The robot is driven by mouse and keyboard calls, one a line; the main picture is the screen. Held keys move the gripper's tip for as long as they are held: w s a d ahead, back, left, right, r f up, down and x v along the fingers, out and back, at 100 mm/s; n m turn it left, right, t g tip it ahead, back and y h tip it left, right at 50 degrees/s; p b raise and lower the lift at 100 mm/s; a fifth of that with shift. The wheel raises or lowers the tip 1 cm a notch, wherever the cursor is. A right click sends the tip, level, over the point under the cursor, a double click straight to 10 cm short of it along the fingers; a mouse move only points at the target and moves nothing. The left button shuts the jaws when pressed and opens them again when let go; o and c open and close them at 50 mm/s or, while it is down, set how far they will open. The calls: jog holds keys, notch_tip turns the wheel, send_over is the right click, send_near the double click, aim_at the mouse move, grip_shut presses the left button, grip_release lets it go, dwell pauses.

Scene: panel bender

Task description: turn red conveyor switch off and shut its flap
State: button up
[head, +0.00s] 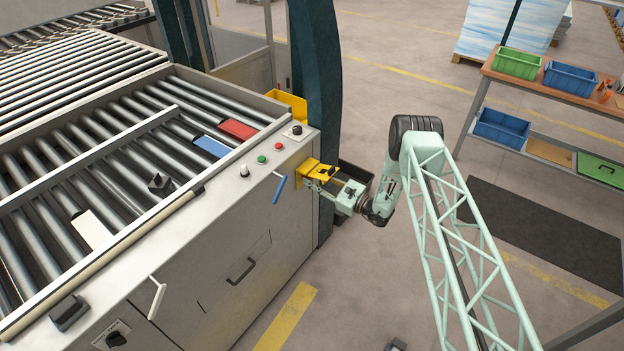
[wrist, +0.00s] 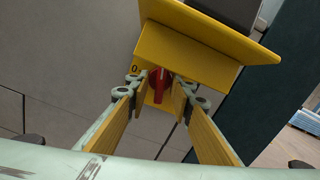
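A yellow switch box (head: 311,167) is on the right end of the conveyor's side panel. In the wrist view its yellow flap (wrist: 225,32) stands out above the switch, so it is open. The red switch (wrist: 158,84) sits below the flap with its handle upright in the picture. A "0" mark shows to its left. My gripper (head: 328,182) is at the box. In the wrist view my gripper (wrist: 161,88) is open, with one fingertip on each side of the red handle. Whether either fingertip touches it is hard to tell.
The control panel beside the box has a black knob (head: 297,130), small red and green buttons, and a blue-handled lever (head: 279,189). A dark green post (head: 318,100) stands close behind the box. A dark bin (head: 356,172) is near my wrist.

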grip_shut()
jog(key=shift+n+b, duration=0.6)
jog(key=shift+b, duration=0.15)
jog(key=shift+n+b, duration=6.8)
jog(key=shift+b, duration=0.3)
